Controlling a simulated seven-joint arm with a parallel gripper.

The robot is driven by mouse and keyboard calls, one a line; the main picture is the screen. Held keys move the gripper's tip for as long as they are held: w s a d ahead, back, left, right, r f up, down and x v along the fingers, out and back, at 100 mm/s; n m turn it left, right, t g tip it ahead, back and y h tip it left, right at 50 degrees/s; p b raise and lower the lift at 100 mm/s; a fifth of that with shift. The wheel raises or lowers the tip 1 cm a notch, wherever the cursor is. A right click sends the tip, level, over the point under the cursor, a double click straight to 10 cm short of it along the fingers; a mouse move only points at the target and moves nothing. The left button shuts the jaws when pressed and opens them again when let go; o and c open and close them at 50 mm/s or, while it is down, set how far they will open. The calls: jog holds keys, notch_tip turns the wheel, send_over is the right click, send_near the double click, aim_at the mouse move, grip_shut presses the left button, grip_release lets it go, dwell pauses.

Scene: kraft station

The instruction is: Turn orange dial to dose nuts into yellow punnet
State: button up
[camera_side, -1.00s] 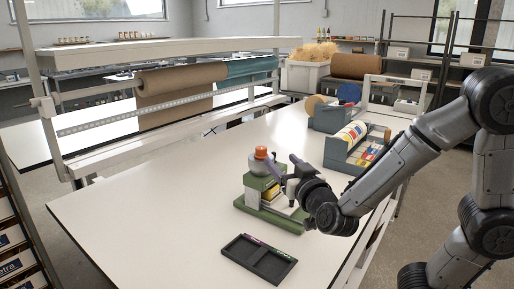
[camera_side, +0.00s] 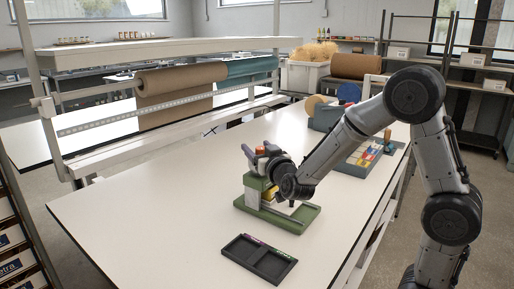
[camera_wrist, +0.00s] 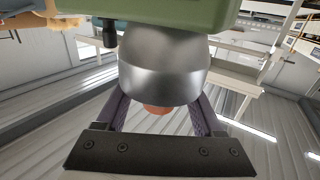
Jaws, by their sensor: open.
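The green dispenser (camera_side: 300,217) stands on the white table. Its orange dial (camera_side: 260,150) is at the top, partly hidden by my gripper (camera_side: 258,154). A yellow patch (camera_side: 270,195), which looks like the punnet, shows in the dispenser's lower part, partly covered by my wrist; its contents cannot be seen. In the wrist view, my purple fingers (camera_wrist: 160,108) are apart on either side of a grey rounded hopper (camera_wrist: 165,65), with the orange dial (camera_wrist: 157,109) between them. I cannot tell whether the fingers touch the dial.
A black two-compartment tray (camera_side: 258,262) lies in front of the dispenser. A grey-blue bin (camera_side: 350,165) with colourful items stands behind it to the right. The left of the table is clear. A brown paper roll (camera_side: 180,78) hangs at the back left.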

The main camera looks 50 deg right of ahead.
jog(key=shift+w+d, duration=0.25)
jog(key=shift+w, duration=0.1)
grip_shut()
jog(key=shift+h, duration=0.3)
jog(key=m+g+h, duration=0.1)
jog(key=g, duration=0.1)
jog(key=m+g+h, duration=0.1)
jog(key=m+h, duration=0.1)
jog(key=m+g+h, duration=0.2)
jog(key=shift+s+d+g, duration=0.3)
jog(key=shift+s+d, duration=0.05)
jog(key=shift+s, duration=0.05)
jog(key=shift+s+d+m+g+h, duration=0.2)
jog(key=shift+m+g+h, duration=0.45)
jog(key=shift+m+g, duration=0.5)
jog(key=shift+s+d+m+g+h, duration=0.1)
jog(key=shift+s+m+g+h, duration=0.2)
jog(key=shift+m+g+h, duration=0.8)
jog(key=shift+r+g+y, duration=0.1)
jog(key=shift+g+y, duration=0.35)
grip_release()
jog(key=shift+n, duration=0.25)
